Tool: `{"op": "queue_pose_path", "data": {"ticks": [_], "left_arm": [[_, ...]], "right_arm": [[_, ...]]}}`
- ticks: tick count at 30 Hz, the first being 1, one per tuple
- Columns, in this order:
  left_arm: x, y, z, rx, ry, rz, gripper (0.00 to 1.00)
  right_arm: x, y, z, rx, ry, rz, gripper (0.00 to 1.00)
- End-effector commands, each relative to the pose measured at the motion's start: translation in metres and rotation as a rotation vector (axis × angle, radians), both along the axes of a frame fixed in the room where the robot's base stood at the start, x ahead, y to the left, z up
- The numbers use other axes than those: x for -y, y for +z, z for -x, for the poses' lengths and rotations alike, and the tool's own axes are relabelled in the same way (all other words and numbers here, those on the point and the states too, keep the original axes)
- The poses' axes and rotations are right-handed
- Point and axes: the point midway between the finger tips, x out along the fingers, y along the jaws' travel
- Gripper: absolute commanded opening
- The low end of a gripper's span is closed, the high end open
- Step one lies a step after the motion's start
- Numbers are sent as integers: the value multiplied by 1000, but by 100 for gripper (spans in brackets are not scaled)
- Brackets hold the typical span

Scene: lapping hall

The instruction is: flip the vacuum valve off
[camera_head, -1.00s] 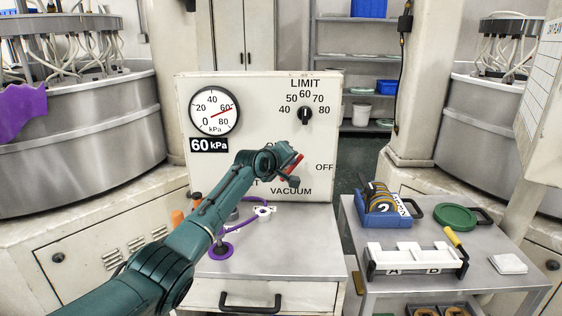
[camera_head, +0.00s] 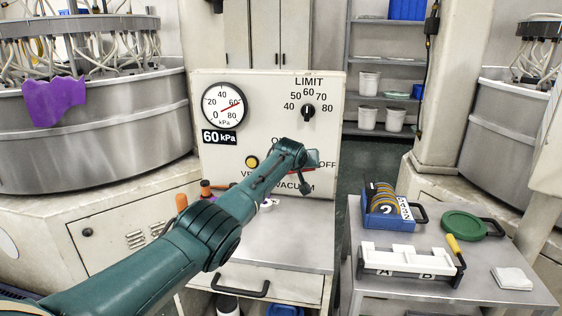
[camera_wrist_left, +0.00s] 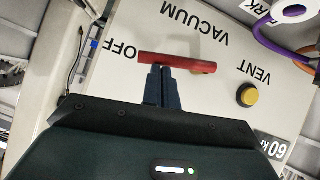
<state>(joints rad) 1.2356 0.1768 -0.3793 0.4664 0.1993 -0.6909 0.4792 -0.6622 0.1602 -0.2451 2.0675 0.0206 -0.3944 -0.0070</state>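The red vacuum valve lever (camera_wrist_left: 192,64) lies nearly level on the pale panel, one end by the word OFF, in the left wrist view, which sees the panel upside down. In the head view, only a thin red strip of the lever (camera_head: 311,170) shows behind my left gripper (camera_head: 301,168). In the wrist view, my left gripper's (camera_wrist_left: 158,84) two fingers are together, their tips at the lever's edge near its OFF end. They look shut against its side, not around it. My right gripper is not in view.
The panel also carries a pressure gauge (camera_head: 223,105) near 60, a limit knob (camera_head: 308,111) and a yellow vent button (camera_wrist_left: 247,95). A side table at right holds a blue rack (camera_head: 388,218), a white tray (camera_head: 410,262) and a green disc (camera_head: 463,225).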

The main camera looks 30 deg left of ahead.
Motion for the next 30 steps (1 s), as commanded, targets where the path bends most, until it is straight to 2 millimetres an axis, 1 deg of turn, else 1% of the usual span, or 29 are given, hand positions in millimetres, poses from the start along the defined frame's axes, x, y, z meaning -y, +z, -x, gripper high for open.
{"op": "queue_pose_path", "data": {"ticks": [1, 5, 14, 30], "left_arm": [[0, -5, 0, -12, 0, -35, 0], [0, -10, -1, -32, 0, -104, 0], [3, -15, -2, -30, 0, -96, 0], [4, -15, -2, -27, -1, -94, 0]], "right_arm": [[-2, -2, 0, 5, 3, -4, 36], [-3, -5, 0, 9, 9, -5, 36], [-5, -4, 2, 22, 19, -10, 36], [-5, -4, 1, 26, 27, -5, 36]]}}
